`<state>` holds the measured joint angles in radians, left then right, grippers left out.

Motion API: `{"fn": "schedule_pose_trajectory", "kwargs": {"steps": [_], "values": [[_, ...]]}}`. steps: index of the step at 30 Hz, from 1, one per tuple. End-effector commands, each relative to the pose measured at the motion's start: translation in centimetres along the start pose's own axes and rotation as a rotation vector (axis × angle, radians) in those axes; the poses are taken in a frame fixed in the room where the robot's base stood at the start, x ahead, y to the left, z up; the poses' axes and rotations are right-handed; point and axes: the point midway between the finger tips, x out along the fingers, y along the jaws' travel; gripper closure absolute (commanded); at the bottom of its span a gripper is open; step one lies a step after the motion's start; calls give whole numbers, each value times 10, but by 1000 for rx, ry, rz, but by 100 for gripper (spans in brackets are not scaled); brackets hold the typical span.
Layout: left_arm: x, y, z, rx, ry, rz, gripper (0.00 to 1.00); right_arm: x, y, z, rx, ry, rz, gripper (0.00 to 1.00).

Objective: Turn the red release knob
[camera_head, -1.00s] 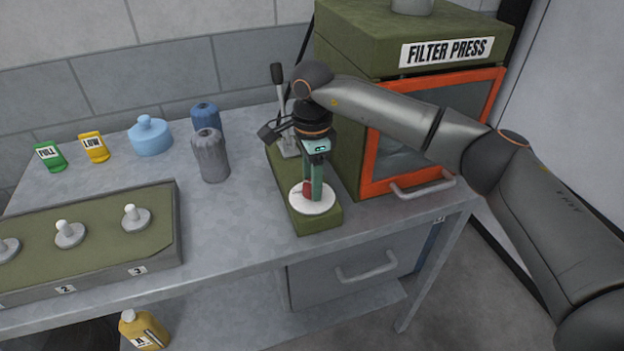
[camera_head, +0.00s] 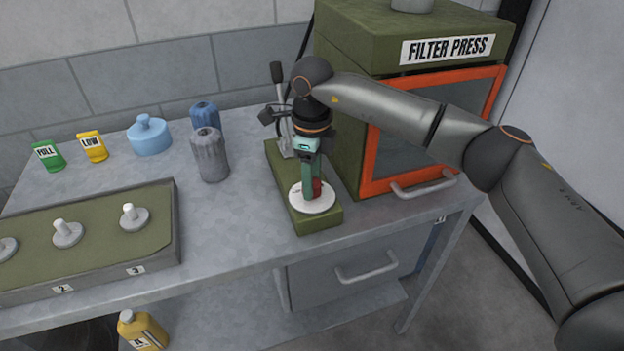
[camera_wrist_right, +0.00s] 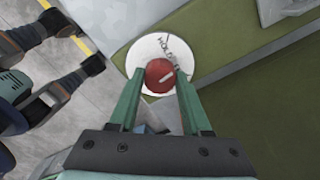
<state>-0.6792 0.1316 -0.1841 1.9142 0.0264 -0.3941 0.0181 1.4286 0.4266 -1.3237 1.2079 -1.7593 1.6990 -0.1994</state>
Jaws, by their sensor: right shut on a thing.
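The red release knob (camera_head: 317,188) sits on a round white dial plate (camera_head: 300,203) at the front of a green base beside the filter press. In the right wrist view the knob (camera_wrist_right: 159,76) is round with a light pointer line, and the white plate (camera_wrist_right: 146,50) carries partly readable lettering. My right gripper (camera_head: 311,192) points down over the plate, shut on the knob, with one green finger on each side of it in the wrist view (camera_wrist_right: 158,84). In the head view the fingers hide part of the knob. My left gripper is not in the head view.
A lever (camera_head: 281,100) rises behind my gripper. Grey (camera_head: 210,156) and blue (camera_head: 205,118) filters stand to the left. A green block with pegs (camera_head: 100,235) lies at front left.

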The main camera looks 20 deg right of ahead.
Motion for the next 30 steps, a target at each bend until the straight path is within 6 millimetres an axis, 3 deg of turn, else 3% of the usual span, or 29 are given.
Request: {"fn": "schedule_pose_trajectory", "kwargs": {"steps": [18, 30], "values": [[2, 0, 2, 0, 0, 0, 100, -1, 0, 0, 579, -2, -1, 100], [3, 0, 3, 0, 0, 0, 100, -1, 0, 0, 847, -2, -1, 100]]}}
